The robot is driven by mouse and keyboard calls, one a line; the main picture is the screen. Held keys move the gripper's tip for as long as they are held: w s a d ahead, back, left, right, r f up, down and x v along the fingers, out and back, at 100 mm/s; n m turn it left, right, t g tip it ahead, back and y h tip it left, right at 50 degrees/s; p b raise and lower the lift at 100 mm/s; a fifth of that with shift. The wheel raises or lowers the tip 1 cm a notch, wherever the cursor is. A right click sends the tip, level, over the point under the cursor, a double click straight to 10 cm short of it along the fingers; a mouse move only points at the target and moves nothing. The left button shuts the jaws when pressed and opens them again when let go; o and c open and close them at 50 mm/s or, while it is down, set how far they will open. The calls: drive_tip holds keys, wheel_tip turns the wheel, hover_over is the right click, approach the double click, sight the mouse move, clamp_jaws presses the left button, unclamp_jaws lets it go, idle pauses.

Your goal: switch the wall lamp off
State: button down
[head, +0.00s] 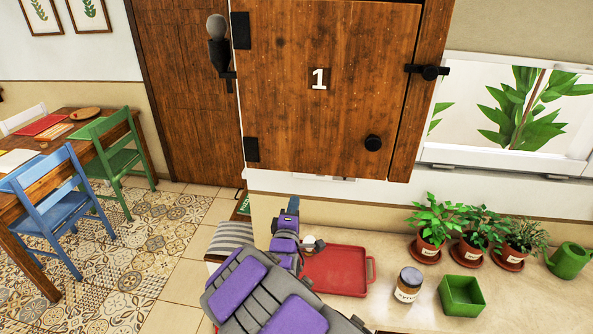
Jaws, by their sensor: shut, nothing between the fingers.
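The wall lamp (216,27) shows at the top, left of the numbered wooden cabinet. It has a round grey globe on a black holder, with a small black piece (229,77) below it. The globe looks grey and does not glow. I cannot make out a separate switch. My gripper (292,205) is at the end of my purple and grey arm, low in the middle of the view. It is shut and empty, well below the lamp and apart from it.
A wooden cabinet (330,90) marked 1 hangs above the counter (400,240). On the counter are a red tray (345,290), a labelled jar (408,285), a green box (461,296) and potted plants (431,225). A dining table (60,165) with chairs stands left; patterned floor there is open.

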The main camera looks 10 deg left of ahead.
drive_tip(key=w+r+b, duration=0.1)
drive_tip(key=w+b, duration=0.1)
drive_tip(key=w, duration=1.2)
drive_tip(key=shift+d+r+b, duration=0.35)
drive_tip(key=shift+r+b, duration=0.05)
drive_tip(key=shift+r, duration=0.1)
drive_tip(key=shift+r+p, duration=0.15)
drive_tip(key=shift+p, duration=0.7)
drive_tip(key=shift+d, duration=0.1)
